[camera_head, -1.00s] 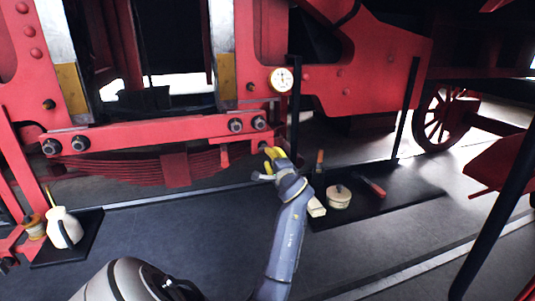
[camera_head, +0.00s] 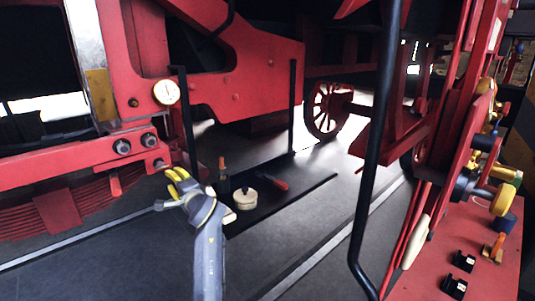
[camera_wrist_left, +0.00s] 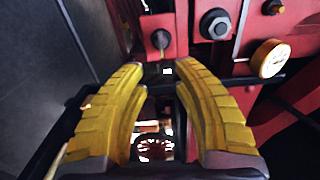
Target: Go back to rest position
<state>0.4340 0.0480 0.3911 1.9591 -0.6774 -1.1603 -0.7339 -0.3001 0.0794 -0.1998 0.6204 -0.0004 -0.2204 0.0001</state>
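My left gripper (camera_head: 174,177) is in the head view at centre left, in front of the red frame's lower edge and bolts. In the left wrist view its two yellow fingers (camera_wrist_left: 154,76) stand apart with nothing held between them. A red bracket with a bolt (camera_wrist_left: 160,38) shows beyond the fingertips. I cannot tell the exact gap to it. My left arm (camera_head: 208,255) reaches up from the bottom of the head view. My right gripper is not in view.
A black tray (camera_head: 300,187) on the floor holds a cream pot (camera_head: 245,199) and red-handled tools (camera_head: 272,182). A round gauge (camera_head: 166,92) sits on the red frame. A black rail (camera_head: 374,150) and a red panel with valves (camera_head: 455,240) stand at right.

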